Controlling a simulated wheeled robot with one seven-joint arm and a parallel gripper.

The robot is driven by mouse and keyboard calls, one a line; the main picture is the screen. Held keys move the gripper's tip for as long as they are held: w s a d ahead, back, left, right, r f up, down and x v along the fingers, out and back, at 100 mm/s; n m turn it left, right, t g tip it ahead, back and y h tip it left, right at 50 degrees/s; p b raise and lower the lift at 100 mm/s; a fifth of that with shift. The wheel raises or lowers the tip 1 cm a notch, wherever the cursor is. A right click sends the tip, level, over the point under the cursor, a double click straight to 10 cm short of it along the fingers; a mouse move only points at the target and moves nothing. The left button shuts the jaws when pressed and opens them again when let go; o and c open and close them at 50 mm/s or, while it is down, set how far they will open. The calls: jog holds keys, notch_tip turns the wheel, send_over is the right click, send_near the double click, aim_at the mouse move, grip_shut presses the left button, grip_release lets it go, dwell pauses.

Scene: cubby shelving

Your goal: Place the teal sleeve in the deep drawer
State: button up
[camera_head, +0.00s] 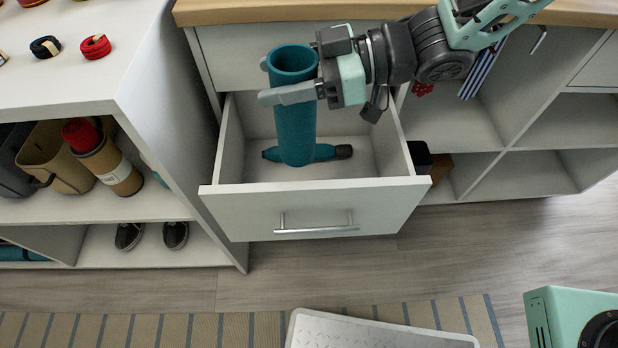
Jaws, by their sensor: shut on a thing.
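The teal sleeve (295,125) is an open-topped tube, held nearly upright over the open deep drawer (312,211). My gripper (290,82) comes in from the right and is shut on the sleeve near its upper end. The sleeve's lower end overlaps the drawer's inside in the picture; I cannot tell whether it touches the bottom. A teal item with a dark cap (334,152) lies in the drawer, partly hidden behind the sleeve. The drawer is pulled out, with a metal bar handle on its front.
A white shelf unit (140,70) stands close on the left, with a tan tumbler (112,168) and black shoes inside. Open cubbies (535,120) are on the right. A wooden counter edge (270,12) runs above the drawer. The floor (420,250) in front is partly clear.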

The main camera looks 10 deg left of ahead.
aim_at(283, 113)
notch_tip(283, 113, down, 7)
jog(key=b, duration=0.4)
jog(key=shift+w+a+b, duration=0.15)
jog(key=shift+b, duration=0.2)
notch_tip(283, 113, down, 10)
jog(key=b, duration=0.3)
jog(key=shift+f, duration=0.1)
jog(key=shift+f+b, duration=0.15)
jog(key=shift+b, duration=0.15)
jog(key=shift+f, duration=0.5)
jog(key=o, duration=1.2)
jog(key=shift+r, duration=0.1)
